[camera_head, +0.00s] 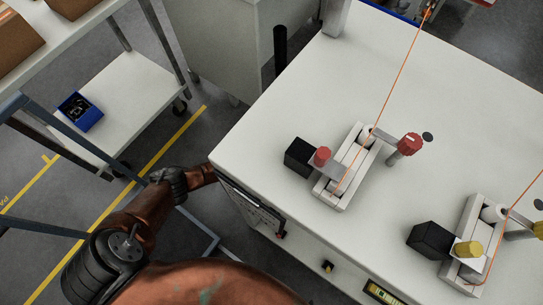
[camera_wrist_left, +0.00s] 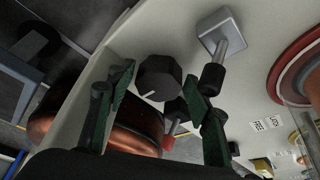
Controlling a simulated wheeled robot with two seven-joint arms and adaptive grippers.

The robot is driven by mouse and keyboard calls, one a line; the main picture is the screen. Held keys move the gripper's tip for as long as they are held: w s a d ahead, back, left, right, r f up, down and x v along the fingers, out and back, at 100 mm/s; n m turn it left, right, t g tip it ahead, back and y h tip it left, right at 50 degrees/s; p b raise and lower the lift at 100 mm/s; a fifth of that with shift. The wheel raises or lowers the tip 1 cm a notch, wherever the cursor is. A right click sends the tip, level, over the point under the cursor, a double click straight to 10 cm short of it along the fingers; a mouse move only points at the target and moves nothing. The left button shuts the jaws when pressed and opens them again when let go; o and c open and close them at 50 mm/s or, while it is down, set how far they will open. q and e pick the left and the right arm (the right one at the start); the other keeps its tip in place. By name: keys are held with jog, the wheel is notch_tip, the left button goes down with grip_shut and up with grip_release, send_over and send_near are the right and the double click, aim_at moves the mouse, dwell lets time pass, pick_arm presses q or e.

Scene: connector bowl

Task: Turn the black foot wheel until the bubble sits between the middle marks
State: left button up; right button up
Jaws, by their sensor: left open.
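In the left wrist view a black faceted wheel (camera_wrist_left: 158,77) with a pale line on its face sits between and just beyond the tips of my open left gripper (camera_wrist_left: 157,74). I cannot tell whether the green-padded fingers touch it. In the head view my left arm reaches the table's left front edge, and the fingers cannot be made out there. A yellow-green level vial (camera_head: 382,292) shows at the bottom edge of the head view. It is partly cut off and its bubble is too small to read. My right gripper is not in view.
The white table (camera_head: 290,100) holds two fixtures, one with a red knob (camera_head: 321,156) and one with a yellow knob (camera_head: 468,249). A small black knob (camera_head: 327,267) is on the table front. In the wrist view a metal bracket (camera_wrist_left: 219,29) with a black-tipped rod is close by.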

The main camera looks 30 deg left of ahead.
pick_arm(q)
jog(key=shift+c, duration=0.6)
jog(key=c, duration=0.8)
jog(key=shift+o, duration=0.2)
jog(key=shift+d, duration=0.1)
jog(key=shift+m, duration=0.3)
jog(key=shift+w+r+m+y, duration=0.1)
jog(key=shift+m+y, duration=0.2)
jog(key=shift+m, duration=0.3)
jog(key=m+y, duration=0.1)
jog(key=m, duration=0.3)
jog(key=shift+d+y, duration=0.15)
jog(key=shift+y, duration=0.25)
jog(key=m, duration=0.2)
jog(key=m+y, duration=0.1)
jog(key=m, duration=0.1)
jog(key=m+y+p, duration=0.1)
jog(key=m, duration=0.1)
jog(key=shift+d+m, duration=0.25)
jog(key=shift+m, duration=0.05)
